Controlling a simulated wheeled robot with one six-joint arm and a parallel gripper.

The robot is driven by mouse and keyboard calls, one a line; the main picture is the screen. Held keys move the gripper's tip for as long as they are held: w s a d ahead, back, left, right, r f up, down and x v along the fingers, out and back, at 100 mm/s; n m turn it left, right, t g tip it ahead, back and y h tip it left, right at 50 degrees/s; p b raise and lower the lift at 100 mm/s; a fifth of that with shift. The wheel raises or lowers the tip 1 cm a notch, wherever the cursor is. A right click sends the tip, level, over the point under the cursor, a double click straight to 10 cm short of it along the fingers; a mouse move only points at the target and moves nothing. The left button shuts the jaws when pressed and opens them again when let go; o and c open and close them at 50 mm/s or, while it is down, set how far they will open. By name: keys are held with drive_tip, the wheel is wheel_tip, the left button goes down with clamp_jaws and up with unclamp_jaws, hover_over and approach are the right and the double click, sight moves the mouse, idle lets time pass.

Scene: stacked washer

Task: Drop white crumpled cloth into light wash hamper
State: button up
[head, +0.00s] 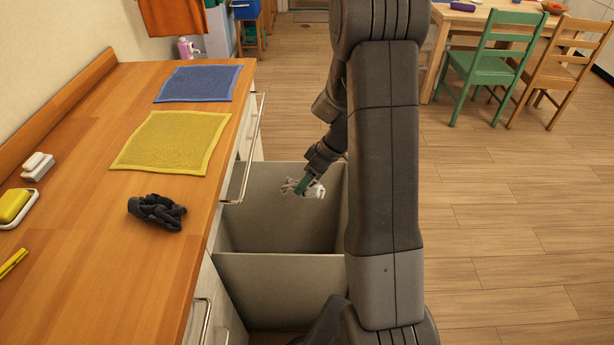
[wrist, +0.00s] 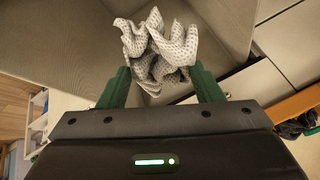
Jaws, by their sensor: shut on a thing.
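The white crumpled cloth (wrist: 158,48) is held between the green fingers of my gripper (wrist: 160,85). In the head view the cloth (head: 313,190) hangs from my gripper (head: 303,185), over the open far compartment of a grey bin. This bin (head: 280,257) stands on the floor beside the counter and has a divider between a far and a near compartment. No label shows on either compartment, so I cannot tell which is the light wash hamper. My arm hides the bin's right side. In the wrist view grey bin walls (wrist: 70,30) show around the cloth.
A black crumpled cloth (head: 157,212) lies on the wooden counter (head: 90,265), near a yellow cloth (head: 170,142) and a blue cloth (head: 198,83). Drawer handles (head: 250,150) stick out from the counter front beside the bin.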

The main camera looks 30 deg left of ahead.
drive_tip(key=o, duration=1.1)
drive_tip(key=shift+r, duration=0.1)
drive_tip(key=v, duration=1.3)
drive_tip(key=shift+w+d+r, duration=0.1)
drive_tip(key=shift+d+r, duration=0.05)
drive_tip(key=shift+r, duration=0.2)
drive_tip(key=x, duration=1.4)
drive_tip(key=shift+f, duration=0.1)
wheel_tip(320, 180, up, 5)
drive_tip(key=shift+r+p, duration=0.15)
drive_tip(key=shift+p, duration=0.9)
